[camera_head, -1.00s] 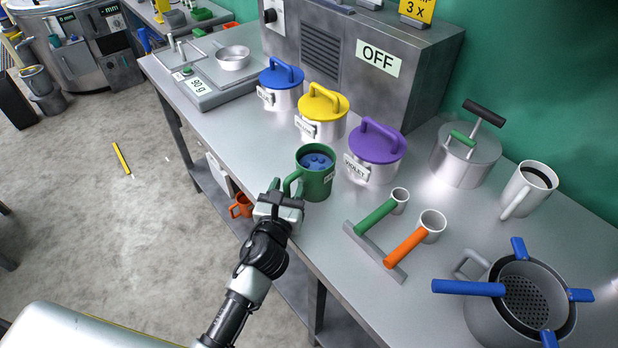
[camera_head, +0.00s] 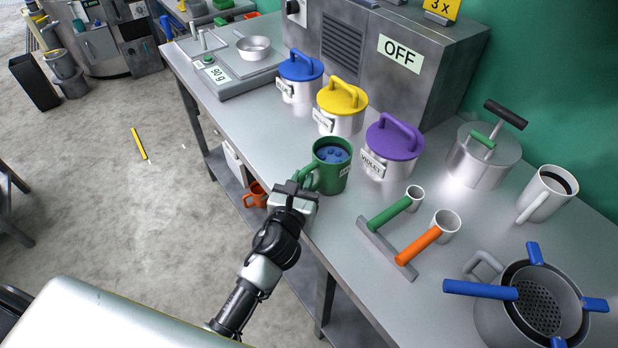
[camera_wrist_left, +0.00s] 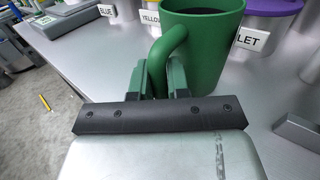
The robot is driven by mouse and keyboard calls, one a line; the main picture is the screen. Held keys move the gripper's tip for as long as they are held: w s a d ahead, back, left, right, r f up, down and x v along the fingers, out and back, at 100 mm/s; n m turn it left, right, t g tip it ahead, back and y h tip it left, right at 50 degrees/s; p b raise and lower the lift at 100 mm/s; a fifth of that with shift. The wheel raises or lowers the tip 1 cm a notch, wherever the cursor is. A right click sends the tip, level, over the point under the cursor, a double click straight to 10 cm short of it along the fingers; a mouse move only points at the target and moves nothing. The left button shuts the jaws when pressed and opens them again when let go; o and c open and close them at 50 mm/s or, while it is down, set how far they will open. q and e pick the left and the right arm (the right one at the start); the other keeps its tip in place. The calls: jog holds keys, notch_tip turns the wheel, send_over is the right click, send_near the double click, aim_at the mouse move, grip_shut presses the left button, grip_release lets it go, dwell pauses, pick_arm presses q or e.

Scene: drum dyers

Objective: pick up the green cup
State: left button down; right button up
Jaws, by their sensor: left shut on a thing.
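In the left wrist view the cup (camera_wrist_left: 205,60) fills the upper middle, and the fingers of the gripper (camera_wrist_left: 165,75) sit on both sides of the handle. The cup appears to rest on the bench. My right gripper is not in view.
Lidded pots in blue (camera_head: 300,88), yellow (camera_head: 341,122) and violet (camera_head: 389,165) stand behind the cup. A rack with green- and orange-handled dippers (camera_head: 388,250) lies to its right. A scale (camera_head: 235,80) is at the back left. An orange mug (camera_head: 256,195) is below the bench.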

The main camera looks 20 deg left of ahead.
pick_arm(q)
jog(key=shift+r, duration=0.6)
notch_tip(320, 180, up, 3)
jog(key=shift+f+p, duration=0.1)
jog(key=shift+p, duration=0.65)
jog(key=s+d+r, duration=0.7)
jog(key=d, duration=0.2)
jog(key=shift+d, duration=0.25)
